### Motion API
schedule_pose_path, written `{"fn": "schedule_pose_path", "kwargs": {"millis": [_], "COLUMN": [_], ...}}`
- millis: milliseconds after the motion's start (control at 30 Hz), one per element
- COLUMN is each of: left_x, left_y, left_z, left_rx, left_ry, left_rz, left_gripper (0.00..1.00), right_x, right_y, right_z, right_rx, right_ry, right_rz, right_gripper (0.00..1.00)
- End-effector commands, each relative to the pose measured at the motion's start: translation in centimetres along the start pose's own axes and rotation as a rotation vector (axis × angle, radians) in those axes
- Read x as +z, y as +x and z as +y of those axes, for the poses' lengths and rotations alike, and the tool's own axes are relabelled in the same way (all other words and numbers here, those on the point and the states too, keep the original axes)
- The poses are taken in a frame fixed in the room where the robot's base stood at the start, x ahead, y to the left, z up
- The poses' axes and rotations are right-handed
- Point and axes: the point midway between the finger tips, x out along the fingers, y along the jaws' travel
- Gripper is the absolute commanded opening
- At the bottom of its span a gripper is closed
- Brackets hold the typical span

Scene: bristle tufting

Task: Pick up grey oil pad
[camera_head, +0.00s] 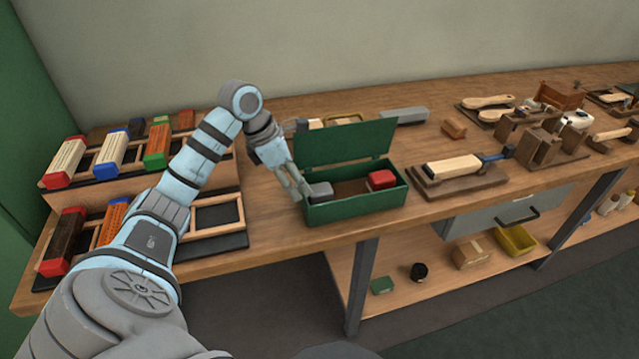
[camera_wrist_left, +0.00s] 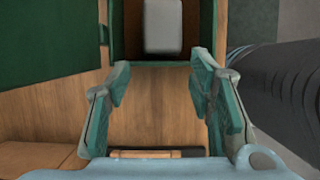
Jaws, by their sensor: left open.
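The grey oil pad (camera_head: 320,191) sits in the left end of the open green box (camera_head: 357,206). In the left wrist view the grey pad (camera_wrist_left: 163,26) shows as a pale block inside the box, ahead of the fingertips. My left gripper (camera_head: 300,190) is at the left end of the box, beside the pad. In the left wrist view my left gripper (camera_wrist_left: 160,85) has its two fingers spread wide with bare table between them, and it is empty. My right gripper is in neither view.
A red pad (camera_head: 381,180) lies in the right end of the box. The raised green lid (camera_head: 345,143) stands behind the box. Racks with brushes (camera_head: 110,155) stand to the left. A wooden brush on a block (camera_head: 453,168) lies to the right.

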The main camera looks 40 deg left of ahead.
Motion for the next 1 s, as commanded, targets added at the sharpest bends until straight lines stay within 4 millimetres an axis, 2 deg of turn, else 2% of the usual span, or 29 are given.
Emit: {"fn": "schedule_pose_path", "kwargs": {"millis": [33, 100, 300, 500, 767, 1000], "left_x": [1.1, 1.9, 3.6, 3.3, 3.4, 3.4], "left_y": [0.3, 0.8, 1.9, 6.2, 6.6, 6.6], "left_z": [-0.2, -0.1, -0.2, -0.1, -0.1, -0.1], "left_rx": [-0.005, -0.002, -0.005, -0.004, -0.001, -0.001], "left_ry": [0.003, 0.001, 0.002, 0.000, 0.001, 0.001], "left_rz": [-0.006, -0.004, 0.000, 0.003, 0.002, 0.001], "left_gripper": [0.48, 0.48, 0.48, 0.48, 0.48, 0.10], "right_x": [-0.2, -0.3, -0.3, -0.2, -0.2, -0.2], "right_y": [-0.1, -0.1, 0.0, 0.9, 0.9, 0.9], "right_z": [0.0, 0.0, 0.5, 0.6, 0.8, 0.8], "right_rx": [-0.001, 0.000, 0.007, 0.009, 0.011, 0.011], "right_ry": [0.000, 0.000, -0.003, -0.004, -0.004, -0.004], "right_rz": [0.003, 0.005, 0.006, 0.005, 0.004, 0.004], "right_gripper": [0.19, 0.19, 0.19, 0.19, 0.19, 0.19]}}
